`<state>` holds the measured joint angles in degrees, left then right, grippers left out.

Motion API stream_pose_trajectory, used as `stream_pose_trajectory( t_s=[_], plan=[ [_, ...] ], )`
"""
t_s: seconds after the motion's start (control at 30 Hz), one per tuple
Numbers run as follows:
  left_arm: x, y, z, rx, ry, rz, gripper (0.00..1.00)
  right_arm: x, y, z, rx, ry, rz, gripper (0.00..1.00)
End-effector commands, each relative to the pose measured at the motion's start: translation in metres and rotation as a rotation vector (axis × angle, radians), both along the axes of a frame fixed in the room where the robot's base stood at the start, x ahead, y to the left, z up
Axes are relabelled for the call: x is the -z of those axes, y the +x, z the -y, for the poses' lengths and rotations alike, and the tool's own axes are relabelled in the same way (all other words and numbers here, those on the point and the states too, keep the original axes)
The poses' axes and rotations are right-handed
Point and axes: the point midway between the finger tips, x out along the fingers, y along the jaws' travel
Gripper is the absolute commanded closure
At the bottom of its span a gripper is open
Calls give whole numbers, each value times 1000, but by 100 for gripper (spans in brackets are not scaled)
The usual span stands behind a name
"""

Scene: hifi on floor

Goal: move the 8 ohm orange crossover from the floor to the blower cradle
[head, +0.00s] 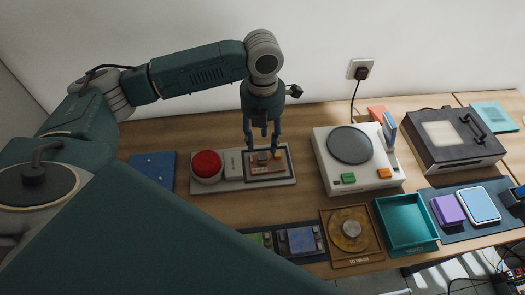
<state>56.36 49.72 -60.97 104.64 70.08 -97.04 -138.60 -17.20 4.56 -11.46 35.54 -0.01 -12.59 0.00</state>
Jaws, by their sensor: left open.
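My left gripper (262,147) points straight down, open, with its fingers just above a brownish-orange board (262,168) bearing small parts. This board looks like the orange crossover; its 8 ohm marking is too small to read. It lies in a dark-framed recess at the right of a light grey base (222,186) with a red dome button (206,164), which looks like the blower cradle. I cannot tell whether the fingertips touch the board. My right gripper is not in view.
A white unit with a round grey plate (349,145) stands right of the base, then a dark lidded box (450,155). In front are a wooden "TO WASH" tray (335,259), a teal tray (408,247) and a purple box (447,210). A blue panel (153,171) lies left.

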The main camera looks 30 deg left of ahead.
Motion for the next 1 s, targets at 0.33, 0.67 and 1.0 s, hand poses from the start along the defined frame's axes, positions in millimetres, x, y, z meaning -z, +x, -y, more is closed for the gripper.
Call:
stream_pose_trajectory(
  t_s=[0.33,0.67,1.0],
  plan=[
    [-49,0,0,0,1,0,57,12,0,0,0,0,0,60],
    [-53,0,0,-1,1,-1,57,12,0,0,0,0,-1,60],
    [-52,0,0,-1,1,-1,57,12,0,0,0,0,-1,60]
  ],
)
